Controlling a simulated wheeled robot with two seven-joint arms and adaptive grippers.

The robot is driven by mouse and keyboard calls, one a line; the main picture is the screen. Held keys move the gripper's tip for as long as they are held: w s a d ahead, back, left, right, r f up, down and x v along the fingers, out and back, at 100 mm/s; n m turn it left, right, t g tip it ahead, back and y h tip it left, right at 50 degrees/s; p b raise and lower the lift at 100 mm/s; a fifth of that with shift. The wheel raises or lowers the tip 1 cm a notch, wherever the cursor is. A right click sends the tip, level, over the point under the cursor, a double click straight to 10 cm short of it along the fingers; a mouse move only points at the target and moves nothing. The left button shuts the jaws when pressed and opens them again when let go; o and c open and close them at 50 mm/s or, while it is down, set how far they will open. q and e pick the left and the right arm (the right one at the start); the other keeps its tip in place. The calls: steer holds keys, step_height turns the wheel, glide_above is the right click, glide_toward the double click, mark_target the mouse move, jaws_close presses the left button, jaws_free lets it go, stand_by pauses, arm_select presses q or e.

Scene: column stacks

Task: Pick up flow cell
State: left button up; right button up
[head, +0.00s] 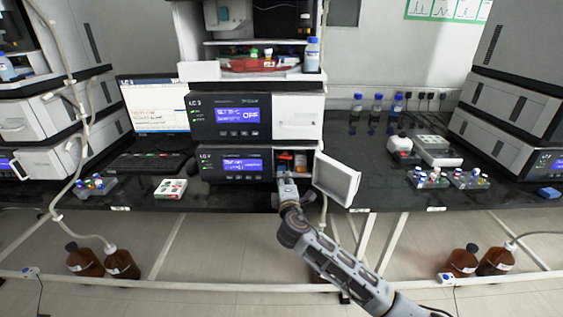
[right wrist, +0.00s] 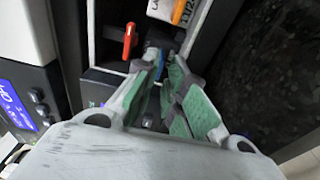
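My right gripper (head: 286,178) is at the open bay of the lower LC module (head: 236,164). In the right wrist view its two green-padded fingers (right wrist: 164,62) reach into the bay, with a gap between them. A small dark and blue part (right wrist: 160,72) shows between the fingers, partly hidden; I cannot tell if it is the flow cell or if the fingers touch it. A red lever (right wrist: 129,40) is left of the fingertips. A white part with an orange label (right wrist: 178,10) is beyond them. My left gripper is not in view.
The bay's white door (head: 337,179) hangs open to the right of my gripper. A keyboard and monitor (head: 155,104) stand left of the stack. Vial racks (head: 430,178) and bottles (head: 376,108) stand on the right bench. The bench is clear just right of the door.

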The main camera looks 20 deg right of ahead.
mark_target(283, 170)
steer(key=shift+w+d, duration=0.15)
steer(key=shift+w, duration=0.65)
steer(key=shift+w+d+b, duration=0.15)
steer(key=shift+w+b, duration=0.4)
steer(key=shift+w, duration=0.5)
steer(key=shift+w+d, duration=0.15)
steer(key=shift+w, duration=0.5)
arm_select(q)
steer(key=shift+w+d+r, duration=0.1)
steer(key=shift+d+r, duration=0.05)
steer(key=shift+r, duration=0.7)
arm_select(e)
jaws_close()
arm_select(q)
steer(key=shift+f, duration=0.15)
